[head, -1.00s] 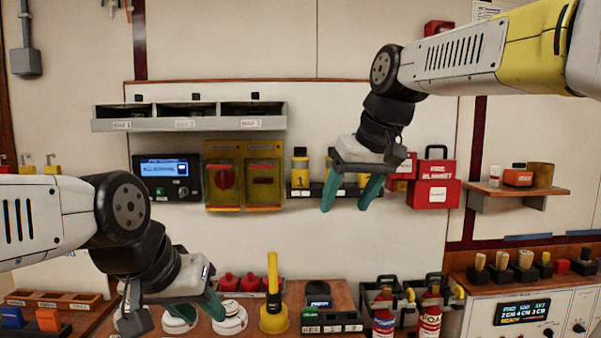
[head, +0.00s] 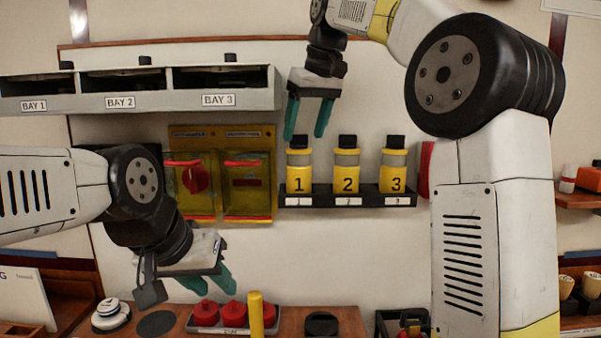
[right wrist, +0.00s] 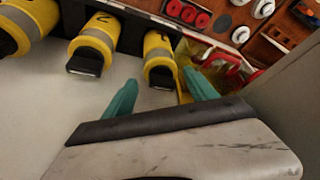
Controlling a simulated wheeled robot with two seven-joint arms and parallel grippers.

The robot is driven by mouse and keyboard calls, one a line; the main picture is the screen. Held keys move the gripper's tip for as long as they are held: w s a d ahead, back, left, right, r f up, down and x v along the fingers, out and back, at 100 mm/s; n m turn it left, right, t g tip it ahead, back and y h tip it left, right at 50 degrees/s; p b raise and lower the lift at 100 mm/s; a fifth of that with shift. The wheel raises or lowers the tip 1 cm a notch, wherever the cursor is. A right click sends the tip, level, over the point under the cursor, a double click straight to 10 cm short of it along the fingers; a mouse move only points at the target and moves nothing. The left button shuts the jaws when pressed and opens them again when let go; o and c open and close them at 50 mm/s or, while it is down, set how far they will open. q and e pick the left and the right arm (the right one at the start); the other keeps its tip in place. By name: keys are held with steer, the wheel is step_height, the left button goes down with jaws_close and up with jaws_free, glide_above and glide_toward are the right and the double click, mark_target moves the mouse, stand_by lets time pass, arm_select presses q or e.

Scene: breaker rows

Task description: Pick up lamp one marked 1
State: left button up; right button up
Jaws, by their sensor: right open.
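Lamp one (head: 299,172) is a yellow lamp with a grey band, a black top and a 1 on its front. It stands upright at the left end of a black wall rack (head: 380,200), beside lamps two (head: 346,171) and three (head: 393,172). My right gripper (head: 308,135) is open and empty, pointing down just above lamp one's top. In the right wrist view, lamp one (right wrist: 158,52) lies just beyond the open fingertips (right wrist: 158,88), apart from them. My left gripper (head: 222,288) is low at the left, away from the lamps; whether its jaws are open is unclear.
A yellow panel (head: 248,175) with red handles is left of the rack. Bay shelves (head: 170,101) are above it. Below, a counter holds a tray of red pieces (head: 228,315) and a yellow post (head: 256,315). My right arm covers the wall at right.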

mark_target(301, 145)
steer(key=x, duration=0.7)
steer(key=shift+f, duration=0.25)
steer(key=shift+r, duration=0.1)
jaws_close()
